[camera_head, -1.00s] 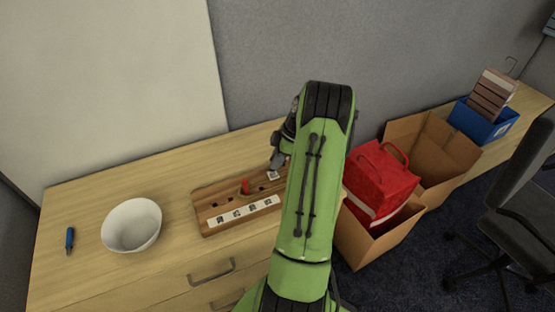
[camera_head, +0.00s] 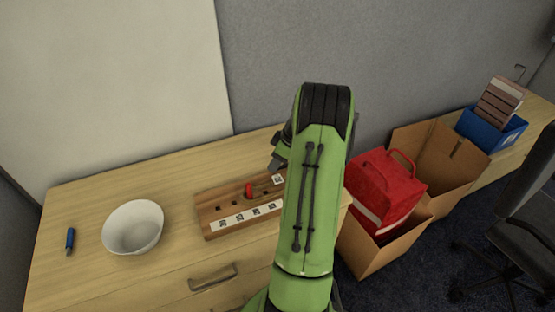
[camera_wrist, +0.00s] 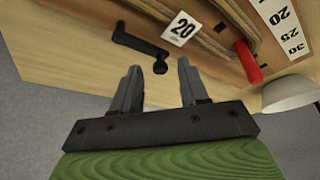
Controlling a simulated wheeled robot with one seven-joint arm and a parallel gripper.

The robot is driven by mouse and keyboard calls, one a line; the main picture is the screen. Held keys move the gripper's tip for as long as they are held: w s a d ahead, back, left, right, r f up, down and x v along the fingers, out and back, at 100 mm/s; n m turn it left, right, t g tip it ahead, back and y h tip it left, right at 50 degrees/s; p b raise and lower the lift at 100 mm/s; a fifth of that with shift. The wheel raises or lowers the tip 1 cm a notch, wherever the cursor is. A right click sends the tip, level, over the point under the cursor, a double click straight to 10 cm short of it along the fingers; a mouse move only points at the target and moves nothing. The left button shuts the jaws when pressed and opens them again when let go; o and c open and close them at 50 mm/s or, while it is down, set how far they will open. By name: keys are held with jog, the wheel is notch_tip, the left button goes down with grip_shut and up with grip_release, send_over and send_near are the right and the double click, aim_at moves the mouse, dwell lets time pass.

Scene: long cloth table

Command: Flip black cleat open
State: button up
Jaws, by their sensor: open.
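In the head view, my gripper (camera_head: 279,155) is partly hidden behind my green arm. A red peg (camera_head: 249,190) stands in the board.
A white bowl (camera_head: 133,228) and a blue pen-like tool (camera_head: 70,240) are on the left of the wooden table. To the right, cardboard boxes (camera_head: 382,250) hold a red bag (camera_head: 385,185). The wall rises behind the table. The tabletop between bowl and board is clear.

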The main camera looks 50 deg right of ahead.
jog(key=p+v, duration=0.3)
jog(key=v, duration=1.2)
jog(key=shift+s+r+p, duration=0.25)
jog(key=shift+r+p, duration=0.1)
